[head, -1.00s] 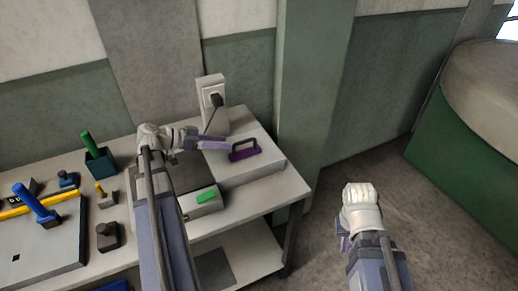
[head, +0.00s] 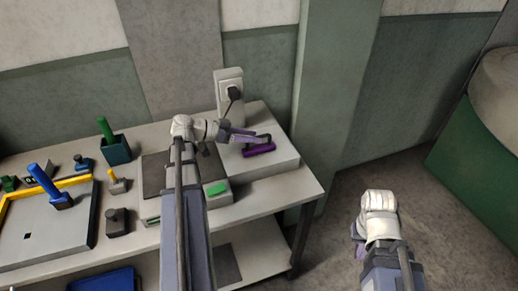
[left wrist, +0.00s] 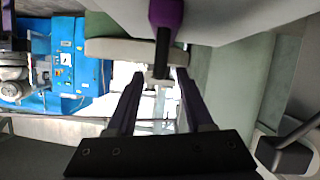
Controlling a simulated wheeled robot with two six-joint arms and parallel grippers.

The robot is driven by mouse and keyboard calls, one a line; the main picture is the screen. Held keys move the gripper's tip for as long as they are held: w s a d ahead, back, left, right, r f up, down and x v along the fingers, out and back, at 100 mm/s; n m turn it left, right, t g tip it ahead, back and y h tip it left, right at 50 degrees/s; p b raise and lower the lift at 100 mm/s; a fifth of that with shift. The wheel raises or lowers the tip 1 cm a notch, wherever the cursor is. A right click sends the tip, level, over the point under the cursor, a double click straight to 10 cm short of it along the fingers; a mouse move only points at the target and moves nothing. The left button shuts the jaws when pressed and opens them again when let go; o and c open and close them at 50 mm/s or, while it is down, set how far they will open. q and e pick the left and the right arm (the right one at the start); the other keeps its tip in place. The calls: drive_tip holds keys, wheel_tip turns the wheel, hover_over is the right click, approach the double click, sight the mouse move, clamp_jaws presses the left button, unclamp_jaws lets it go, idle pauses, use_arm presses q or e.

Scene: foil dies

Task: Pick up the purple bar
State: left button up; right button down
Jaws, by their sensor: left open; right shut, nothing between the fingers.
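The purple bar (head: 259,149) lies on the white box at the right end of the table, with a dark part along its far side. My left gripper (head: 254,136) is open, its fingers pointing right and reaching over the bar's far side, partly hiding it. In the left wrist view, a purple end (left wrist: 166,12) with a dark stem shows at the top. The stem runs down toward the gap between the open left fingers (left wrist: 158,76); I cannot tell whether it lies between them. My right gripper (head: 358,240) is shut and empty over the floor to the right.
A green block (head: 217,188) lies on a grey unit nearer. A dark green cup (head: 116,151) and a tray with a blue handle (head: 44,182) stand left.

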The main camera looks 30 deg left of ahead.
use_arm(q)
drive_tip(key=b+x, duration=0.1)
drive_tip(key=x, duration=0.2)
drive_tip(key=shift+f, duration=0.2)
clamp_jaws()
drive_tip(key=shift+r, duration=0.1)
idle(1.1)
